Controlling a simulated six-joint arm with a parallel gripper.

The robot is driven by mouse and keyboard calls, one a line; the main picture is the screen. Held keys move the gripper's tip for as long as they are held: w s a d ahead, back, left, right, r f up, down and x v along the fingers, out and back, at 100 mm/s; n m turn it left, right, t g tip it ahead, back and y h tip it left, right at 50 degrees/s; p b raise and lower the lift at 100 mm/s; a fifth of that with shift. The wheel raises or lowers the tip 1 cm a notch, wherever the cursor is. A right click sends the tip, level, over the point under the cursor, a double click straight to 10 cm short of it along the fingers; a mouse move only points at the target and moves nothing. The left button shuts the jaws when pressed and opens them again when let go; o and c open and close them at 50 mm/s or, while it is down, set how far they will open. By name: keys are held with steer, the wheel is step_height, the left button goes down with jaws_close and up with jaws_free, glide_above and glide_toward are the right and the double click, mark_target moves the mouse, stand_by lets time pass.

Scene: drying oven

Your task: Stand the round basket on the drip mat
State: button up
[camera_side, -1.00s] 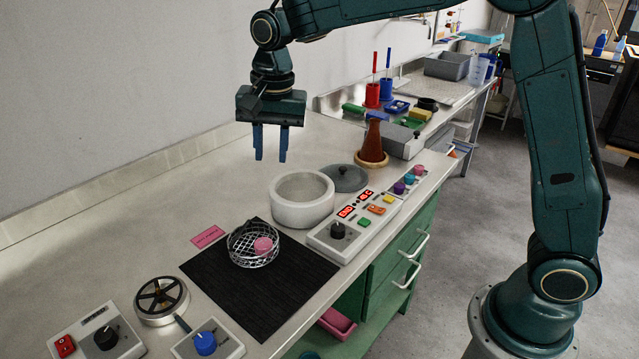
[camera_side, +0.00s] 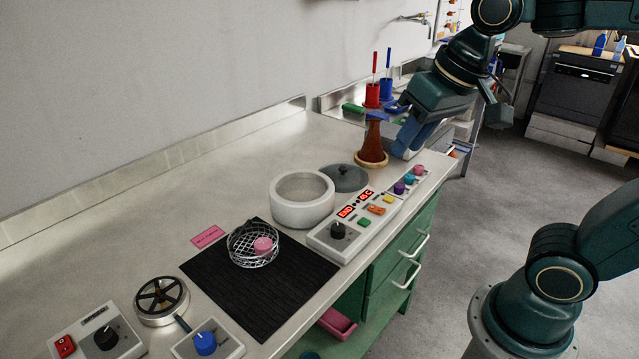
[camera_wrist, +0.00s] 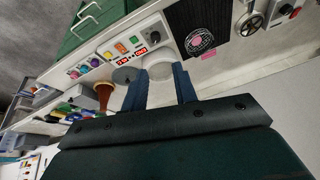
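The round wire basket (camera_side: 254,244) stands upright on the black drip mat (camera_side: 250,295), toward the mat's back edge. A pink round thing (camera_side: 262,245) shows in it. In the wrist view the basket (camera_wrist: 199,41) lies on the mat (camera_wrist: 216,13) beyond my fingers. My gripper (camera_side: 408,150) is high at the right of the bench, near the brown cone-shaped vessel, well away from the basket. In the wrist view its two fingers (camera_wrist: 160,88) are apart with nothing held between them.
A white open pot (camera_side: 302,214), its grey lid (camera_side: 344,178) and a control panel (camera_side: 340,235) stand right of the mat. The brown vessel (camera_side: 373,143) stands behind them. A round burner (camera_side: 162,300) and knob boxes are at front left. The bench's back left is clear.

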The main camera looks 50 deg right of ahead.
steer(key=s+d+f+n+t, duration=0.1)
steer(key=s+f+n, duration=0.1)
steer(key=s, duration=0.4)
steer(key=shift+s+f+n, duration=0.3)
steer(key=shift+s+f, duration=0.1)
steer(key=shift+f, duration=0.1)
